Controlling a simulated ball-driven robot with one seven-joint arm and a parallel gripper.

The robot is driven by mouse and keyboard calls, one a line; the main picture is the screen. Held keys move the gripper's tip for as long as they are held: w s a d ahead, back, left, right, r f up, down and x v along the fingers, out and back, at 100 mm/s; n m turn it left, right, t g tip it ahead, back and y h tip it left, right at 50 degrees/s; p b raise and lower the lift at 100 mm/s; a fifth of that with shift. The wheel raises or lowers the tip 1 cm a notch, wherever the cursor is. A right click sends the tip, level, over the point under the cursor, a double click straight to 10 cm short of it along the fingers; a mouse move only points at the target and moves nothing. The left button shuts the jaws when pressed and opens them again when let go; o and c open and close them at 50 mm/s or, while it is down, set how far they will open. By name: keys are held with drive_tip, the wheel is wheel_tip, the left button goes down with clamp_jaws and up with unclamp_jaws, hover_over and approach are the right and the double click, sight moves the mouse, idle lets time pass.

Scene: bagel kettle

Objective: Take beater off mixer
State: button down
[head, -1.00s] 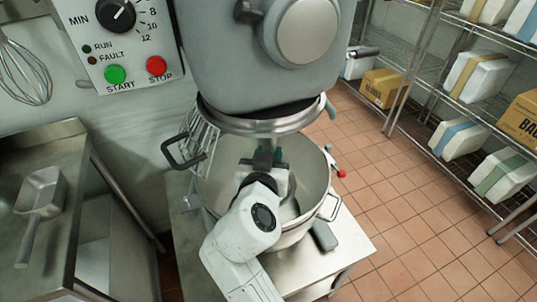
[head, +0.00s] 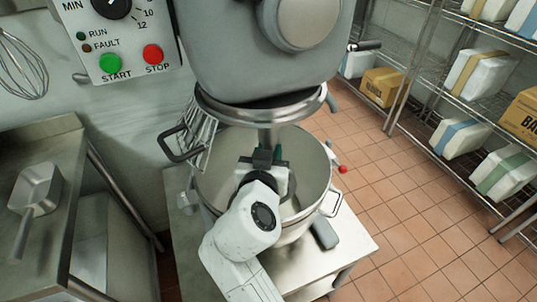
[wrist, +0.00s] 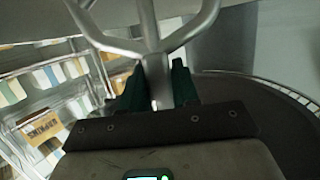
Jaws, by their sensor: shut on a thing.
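The grey mixer head (head: 262,50) hangs over a steel bowl (head: 318,165) in the head view. A metal shaft (head: 268,138) runs down from the ring under the head. My gripper (head: 268,160) is at the foot of this shaft, over the bowl's opening. In the wrist view, my gripper (wrist: 157,88) has its green fingertips shut on the stem of the metal beater (wrist: 150,32). The beater's pale curved arms spread above the fingers. Its upper end is out of the wrist view, so I cannot tell whether it is still joined to the mixer.
A wire guard (head: 203,130) hangs at the ring's left. The bowl stands on a steel table (head: 345,245). A control panel (head: 115,40) is at upper left, above a counter with a scoop (head: 38,190). Shelves with boxes (head: 383,87) stand right. Tiled floor between is clear.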

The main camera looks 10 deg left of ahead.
drive_tip(key=shift+s+d+f+b, duration=0.15)
drive_tip(key=shift+f+b, duration=0.25)
drive_tip(key=shift+f, duration=0.85)
drive_tip(key=shift+s+f+b, duration=0.15)
drive_tip(key=shift+f+b, duration=0.2)
drive_tip(key=shift+b, duration=0.15)
drive_tip(key=s+d+f+m+t+b, duration=0.1)
drive_tip(key=s+d+f+t+b, duration=0.1)
drive_tip(key=b, duration=0.7)
drive_tip(key=s+d, duration=0.1)
drive_tip(key=s, duration=0.1)
drive_tip(key=shift+s+d, duration=0.2)
drive_tip(key=shift+s, duration=0.15)
